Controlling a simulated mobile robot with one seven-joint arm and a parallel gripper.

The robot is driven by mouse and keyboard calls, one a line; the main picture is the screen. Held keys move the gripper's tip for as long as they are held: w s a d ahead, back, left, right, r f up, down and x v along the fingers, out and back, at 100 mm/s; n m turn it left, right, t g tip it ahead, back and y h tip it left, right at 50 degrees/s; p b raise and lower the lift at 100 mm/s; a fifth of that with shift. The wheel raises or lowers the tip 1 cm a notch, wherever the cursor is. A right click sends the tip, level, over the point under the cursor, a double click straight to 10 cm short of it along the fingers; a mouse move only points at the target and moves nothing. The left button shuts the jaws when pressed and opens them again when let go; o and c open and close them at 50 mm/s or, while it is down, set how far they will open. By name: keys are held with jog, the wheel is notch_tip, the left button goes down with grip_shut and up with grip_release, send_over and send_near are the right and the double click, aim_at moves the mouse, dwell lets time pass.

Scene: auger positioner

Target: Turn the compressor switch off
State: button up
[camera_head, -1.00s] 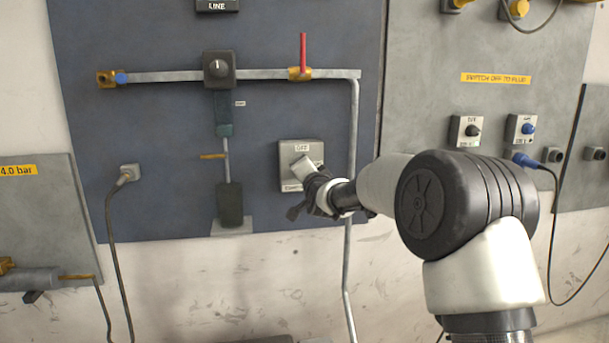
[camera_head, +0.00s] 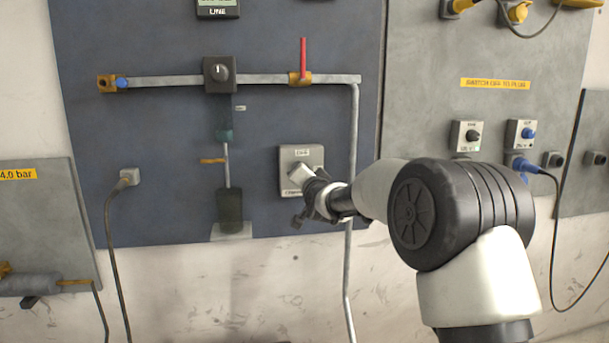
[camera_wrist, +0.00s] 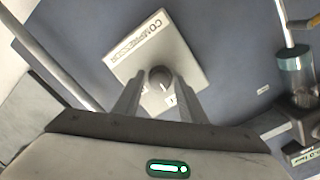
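The compressor switch (camera_head: 291,158) is a grey square box with a knob, mounted low on the blue panel. In the head view its upper label seems to read OFF, and my gripper (camera_head: 299,176) covers its lower right part. In the wrist view the box (camera_wrist: 185,50) shows its COMPRESSOR label, and the round dark knob (camera_wrist: 158,76) has a small light mark. My gripper (camera_wrist: 158,90) is open, with one finger on each side of the knob. A narrow gap shows at the left finger; contact at the right finger cannot be told.
A vertical pipe (camera_head: 352,130) runs just right of the switch. A filter column (camera_head: 229,205) hangs to the left. Two more switches (camera_head: 467,135) are on the grey panel at right.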

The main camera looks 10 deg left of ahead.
jog(key=shift+o, duration=0.4)
jog(key=v, duration=1.7)
jog(key=shift+s+p, duration=0.25)
jog(key=shift+p, duration=0.1)
jog(key=shift+d, duration=0.1)
jog(key=s+d+f+n+g+h, duration=0.2)
jog(key=s+d+f+g, duration=0.3)
jog(key=s, duration=0.7)
jog(key=s+d+f+n+g+h, duration=0.1)
jog(key=s+d+f+n+g, duration=0.1)
jog(key=s+d, duration=0.75)
jog(key=s+d+f+n+g+h, duration=0.2)
jog(key=s+d+f+g, duration=0.15)
jog(key=s, duration=1.15)
notch_tip(320, 180, up, 25)
jog(key=p, duration=2.4)
jog(key=shift+w+g, duration=0.3)
jog(key=shift+g, duration=0.05)
